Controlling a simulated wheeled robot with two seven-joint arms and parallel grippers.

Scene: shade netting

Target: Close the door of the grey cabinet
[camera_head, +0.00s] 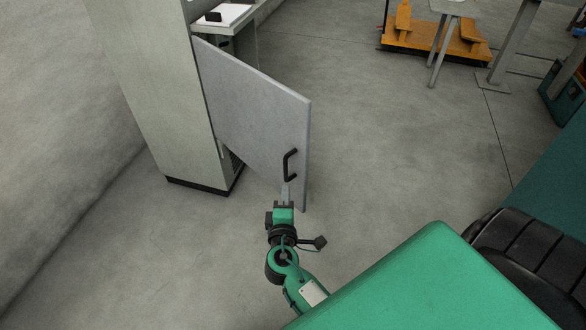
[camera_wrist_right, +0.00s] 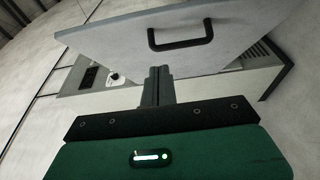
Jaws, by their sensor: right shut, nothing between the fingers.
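The grey cabinet (camera_head: 165,95) stands at the left in the head view. Its door (camera_head: 255,110) is swung wide open, out toward the right, with a black handle (camera_head: 290,165) near its free edge. My right gripper (camera_head: 285,190) is shut and empty, with its fingertips close to the door just below the handle. In the wrist view the shut fingers (camera_wrist_right: 158,82) point at the door (camera_wrist_right: 125,38), below the handle (camera_wrist_right: 180,36); I cannot tell whether they touch it. My left gripper is not in view.
A white-topped bench (camera_head: 235,14) stands behind the door. An orange platform (camera_head: 430,40) and a teal box (camera_head: 562,90) are at the far right. A bare wall (camera_head: 50,110) lies left of the cabinet. The concrete floor right of the door is clear.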

